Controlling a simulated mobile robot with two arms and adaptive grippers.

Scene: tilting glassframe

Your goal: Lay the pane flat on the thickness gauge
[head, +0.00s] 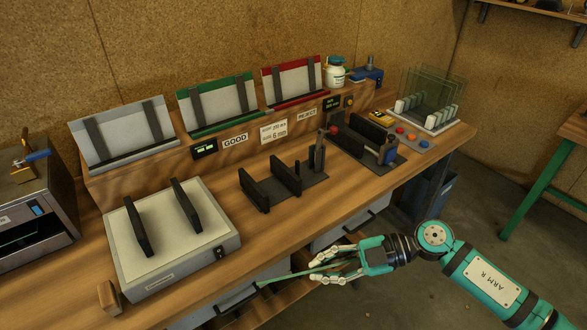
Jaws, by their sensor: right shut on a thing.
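My right gripper (335,268) is in front of the bench's front edge, at the lower middle, shut on a thin pane (285,277). The pane shows nearly edge-on as a narrow green strip, pointing left from the fingers; its face is hardly visible. A black fixture (315,182) with upright plates and a post stands mid-bench, beyond the gripper. A pale grey box (165,268) with two black bars stands on the left. Another dark fixture (348,148) with red and blue parts is to the right. I cannot tell for certain which is the thickness gauge. My left gripper is out of view.
Grey, green and red-edged sloping racks (215,104) line the back ledge. A rack of glass panes (430,92) stands at the far right, near coloured buttons (411,137). A small wooden block (109,298) is at front left. Bare wood (290,232) lies before the middle fixture.

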